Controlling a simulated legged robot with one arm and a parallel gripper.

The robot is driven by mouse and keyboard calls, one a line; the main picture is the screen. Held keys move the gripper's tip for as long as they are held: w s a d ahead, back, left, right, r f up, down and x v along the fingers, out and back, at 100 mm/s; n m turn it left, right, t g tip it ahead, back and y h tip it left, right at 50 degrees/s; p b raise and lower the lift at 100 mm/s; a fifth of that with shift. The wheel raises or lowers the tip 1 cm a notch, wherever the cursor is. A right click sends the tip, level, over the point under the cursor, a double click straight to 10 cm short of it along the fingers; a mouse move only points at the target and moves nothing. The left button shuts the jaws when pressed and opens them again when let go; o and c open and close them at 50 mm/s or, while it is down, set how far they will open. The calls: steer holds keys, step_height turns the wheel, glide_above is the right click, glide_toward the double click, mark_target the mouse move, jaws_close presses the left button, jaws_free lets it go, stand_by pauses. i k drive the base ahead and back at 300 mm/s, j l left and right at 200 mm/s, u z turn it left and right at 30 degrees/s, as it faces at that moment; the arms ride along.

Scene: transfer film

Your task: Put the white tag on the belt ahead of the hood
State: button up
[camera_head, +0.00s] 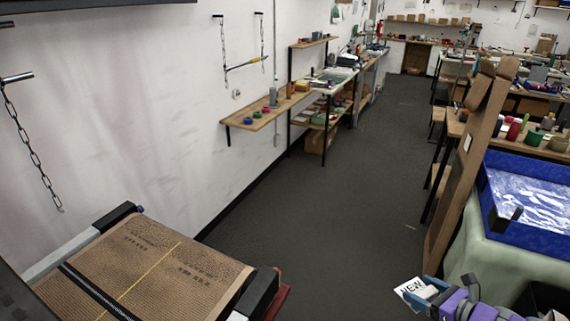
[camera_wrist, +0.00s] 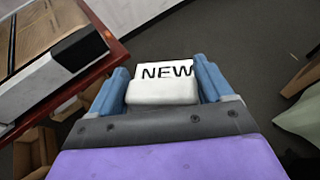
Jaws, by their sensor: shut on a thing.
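A white tag (camera_head: 413,287) with black letters "NEW" is held in my gripper (camera_head: 428,291) at the lower right of the head view. In the wrist view the tag (camera_wrist: 163,82) sits between the two blue fingers of my gripper (camera_wrist: 164,88), which is shut on it. The brown belt (camera_head: 150,262) lies at the lower left of the head view, with a yellow line and a dark stripe across it. A corner of the belt shows at the upper left of the wrist view (camera_wrist: 40,30). The tag is apart from the belt, over the floor. I cannot make out the hood for certain.
Grey floor (camera_head: 310,210) lies open between the belt and the right side. A blue tray (camera_head: 485,205) on a green-covered table and a tilted wooden post (camera_head: 460,180) stand at right. Wooden shelves (camera_head: 270,114) line the left wall. A chain (camera_head: 35,150) hangs above the belt.

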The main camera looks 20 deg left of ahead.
mark_target(157, 262)
steer(key=i+l, duration=0.15)
steer(key=i, duration=1.35)
steer(key=i+j+u, duration=0.1)
steer(key=i+u, duration=0.8)
steer(key=i+l+u, duration=0.2)
steer(key=i+u, duration=0.15)
steer(key=u, duration=0.15)
steer(key=i+u, duration=0.15)
steer(key=u, duration=0.25)
steer(key=i+u, duration=0.2)
steer(key=u, duration=0.2)
steer(key=i+l+u, duration=0.15)
steer(key=u, duration=0.25)
steer(key=i+l+u, duration=0.1)
steer(key=u, duration=0.35)
steer(key=i+l+u, duration=0.1)
steer(key=u, duration=0.3)
steer(key=i+l+u, duration=0.2)
steer(key=u, duration=0.2)
steer(key=i+l+u, duration=0.15)
steer(key=u, duration=0.25)
steer(key=l+u, duration=0.4)
steer(key=i+j, duration=0.05)
